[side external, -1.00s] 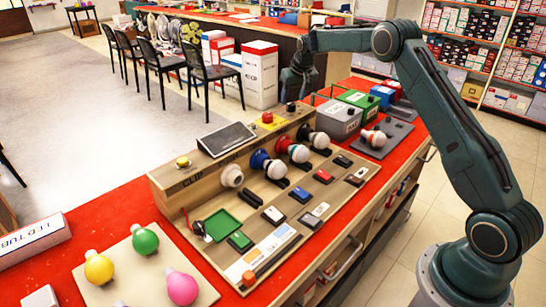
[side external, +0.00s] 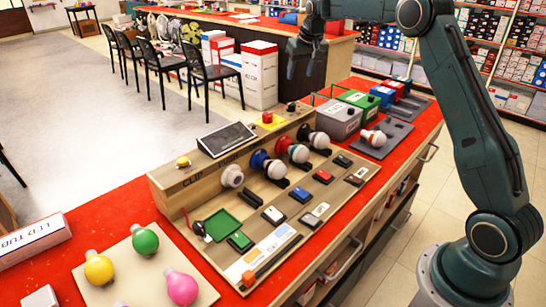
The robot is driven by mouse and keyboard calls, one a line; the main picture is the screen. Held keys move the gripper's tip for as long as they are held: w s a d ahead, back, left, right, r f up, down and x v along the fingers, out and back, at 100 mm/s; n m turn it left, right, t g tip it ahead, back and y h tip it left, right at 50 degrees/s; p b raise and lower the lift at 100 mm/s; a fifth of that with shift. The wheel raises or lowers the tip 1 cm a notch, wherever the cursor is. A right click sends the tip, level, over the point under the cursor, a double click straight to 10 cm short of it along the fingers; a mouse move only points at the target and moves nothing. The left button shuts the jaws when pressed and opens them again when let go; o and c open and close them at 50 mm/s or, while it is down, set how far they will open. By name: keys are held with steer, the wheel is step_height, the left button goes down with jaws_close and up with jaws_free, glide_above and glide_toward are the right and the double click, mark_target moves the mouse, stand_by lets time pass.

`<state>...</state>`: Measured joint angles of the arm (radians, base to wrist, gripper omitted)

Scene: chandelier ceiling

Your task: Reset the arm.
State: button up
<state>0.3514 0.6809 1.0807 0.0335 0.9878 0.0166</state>
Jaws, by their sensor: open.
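My gripper (side external: 307,62) is at the top of the side external view, pointing down, dark and small in the picture. It is open, with nothing seen between its fingers. It is raised above the far part of the red-topped workbench (side external: 110,212), clear of the things on it.
A wooden test console (side external: 165,190) with several bulbs, switches and a dark tilted screen (side external: 226,139) stands mid-bench. Behind it are a grey bin (side external: 338,122) and a green bin (side external: 357,103). A board (side external: 132,262) with coloured bulbs is in front. Black chairs (side external: 213,75) and white boxes stand beyond.

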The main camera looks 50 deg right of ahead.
stand_by(0.3)
steer(key=s+a+r+n+t, duration=0.1)
steer(key=s+a+r, duration=0.4)
steer(key=s+a, duration=0.4)
steer(key=s+a+r+n, duration=0.1)
steer(key=s+a+r, duration=0.5)
steer(key=s, duration=0.4)
steer(key=s+a+f+n, duration=0.1)
steer(key=s+a+f, duration=0.1)
steer(key=s, duration=0.5)
steer(key=s+a+f+y, duration=0.1)
steer(key=s+a+f, duration=0.2)
steer(key=s, duration=0.5)
steer(key=s+a+f+n, duration=0.1)
steer(key=s+a+f, duration=0.1)
steer(key=s, duration=0.6)
steer(key=shift+s+a+f+n+t+y, duration=0.2)
steer(key=shift+a+f+n+t+y, duration=0.1)
steer(key=shift+a+f+y, duration=0.1)
steer(key=shift+o, duration=0.2)
steer(key=shift+w+r, duration=0.1)
